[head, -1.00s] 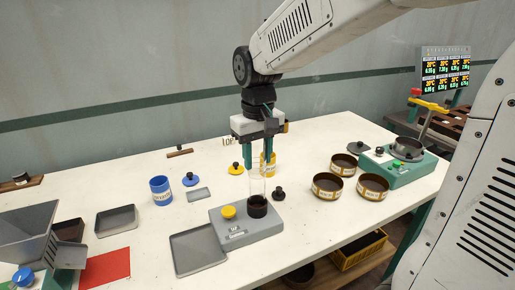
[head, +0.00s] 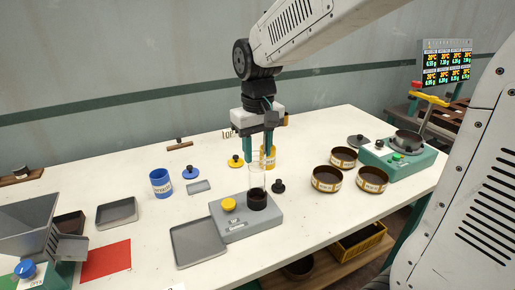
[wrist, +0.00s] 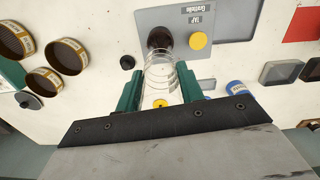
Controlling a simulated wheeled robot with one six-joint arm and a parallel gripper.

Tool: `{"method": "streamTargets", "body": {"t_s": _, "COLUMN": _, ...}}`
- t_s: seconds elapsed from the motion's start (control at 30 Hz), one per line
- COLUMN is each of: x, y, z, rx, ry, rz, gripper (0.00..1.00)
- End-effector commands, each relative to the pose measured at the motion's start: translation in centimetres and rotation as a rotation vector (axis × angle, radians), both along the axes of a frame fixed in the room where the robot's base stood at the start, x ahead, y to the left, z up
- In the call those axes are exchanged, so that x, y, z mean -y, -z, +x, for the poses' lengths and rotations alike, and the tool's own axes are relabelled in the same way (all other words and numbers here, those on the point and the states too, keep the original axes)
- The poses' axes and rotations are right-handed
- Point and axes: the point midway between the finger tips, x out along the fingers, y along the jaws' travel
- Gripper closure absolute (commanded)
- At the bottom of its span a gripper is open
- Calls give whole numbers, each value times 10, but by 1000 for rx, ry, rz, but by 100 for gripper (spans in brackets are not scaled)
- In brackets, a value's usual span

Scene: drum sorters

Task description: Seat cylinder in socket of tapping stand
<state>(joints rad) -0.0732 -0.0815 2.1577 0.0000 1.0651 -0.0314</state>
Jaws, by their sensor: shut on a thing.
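The clear glass cylinder (head: 257,176) stands upright over the tapping stand. My gripper (head: 258,155) is shut on its upper part, with one green finger on each side. The wrist view also shows the cylinder (wrist: 160,75) between the fingers of my gripper (wrist: 160,92). The grey tapping stand (head: 262,226) has a yellow button and a black round socket (head: 258,203). The cylinder's lower end lines up with the socket and overlaps it in both views. I cannot tell whether it is inside the socket or just above it.
A black knobbed stopper (head: 278,186) stands right of the socket. A grey tray (head: 197,243) lies beside the stand. Several brown sieves (head: 327,179) stand to the right.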

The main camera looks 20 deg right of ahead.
Motion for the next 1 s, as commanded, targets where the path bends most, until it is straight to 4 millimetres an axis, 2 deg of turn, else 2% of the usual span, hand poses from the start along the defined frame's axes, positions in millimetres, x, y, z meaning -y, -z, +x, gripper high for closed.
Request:
{"method": "streamTargets", "body": {"t_s": 0.53, "x": 0, "y": 1, "z": 0, "rx": 0, "ry": 0, "rz": 0, "gripper": 100}}
{"method": "streamTargets", "body": {"t_s": 1.0, "x": 0, "y": 12, "z": 0, "rx": 0, "ry": 0, "rz": 0, "gripper": 100}}
